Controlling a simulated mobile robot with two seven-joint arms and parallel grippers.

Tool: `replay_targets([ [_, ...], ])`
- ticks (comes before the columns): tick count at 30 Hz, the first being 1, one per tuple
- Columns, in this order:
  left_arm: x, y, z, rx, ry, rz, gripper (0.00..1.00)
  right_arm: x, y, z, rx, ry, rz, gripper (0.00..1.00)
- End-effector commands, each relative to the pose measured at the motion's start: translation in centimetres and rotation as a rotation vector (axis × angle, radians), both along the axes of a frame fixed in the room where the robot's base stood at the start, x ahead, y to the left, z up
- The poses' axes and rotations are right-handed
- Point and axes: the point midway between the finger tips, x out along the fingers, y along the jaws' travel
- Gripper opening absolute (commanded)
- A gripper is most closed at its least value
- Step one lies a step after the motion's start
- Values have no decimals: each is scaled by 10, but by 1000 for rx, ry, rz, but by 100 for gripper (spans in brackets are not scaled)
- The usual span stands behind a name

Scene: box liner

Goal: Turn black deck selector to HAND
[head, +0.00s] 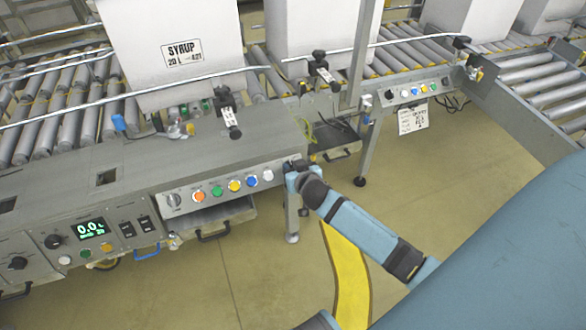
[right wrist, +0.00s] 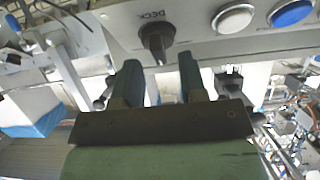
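The black deck selector (right wrist: 157,40) shows in the right wrist view on a light grey panel, under the upside-down word DECK. My right gripper (right wrist: 160,66) is open, with one finger on either side of the selector's line and the tips just short of it. Nothing is between the fingers, and I see no clear contact. In the head view my right gripper (head: 292,168) is at the right end of the button panel (head: 185,208) and hides the selector there. The selector's position marks are not readable. My left gripper is out of view.
Beside the selector are a white button (head: 267,175) and a blue button (head: 253,180). Farther left are yellow, green and orange buttons and a grey selector (head: 174,200). A drawer (head: 215,214) hangs below the panel. A second panel (head: 415,91) stands behind right.

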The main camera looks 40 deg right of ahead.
Motion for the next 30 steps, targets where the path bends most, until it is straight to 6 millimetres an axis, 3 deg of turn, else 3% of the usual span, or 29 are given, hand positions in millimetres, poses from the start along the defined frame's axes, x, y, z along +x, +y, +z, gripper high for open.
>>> replay_targets([
  [4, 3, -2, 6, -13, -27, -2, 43, 10, -2, -4, 1, 0, 0, 38],
  [13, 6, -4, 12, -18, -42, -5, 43, 11, -3, -5, 1, 0, 1, 38],
  [18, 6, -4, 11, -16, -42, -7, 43, 11, -3, -5, 1, 0, 0, 2],
  [30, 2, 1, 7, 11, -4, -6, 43, 11, -3, -3, -26, 8, 31, 0],
])
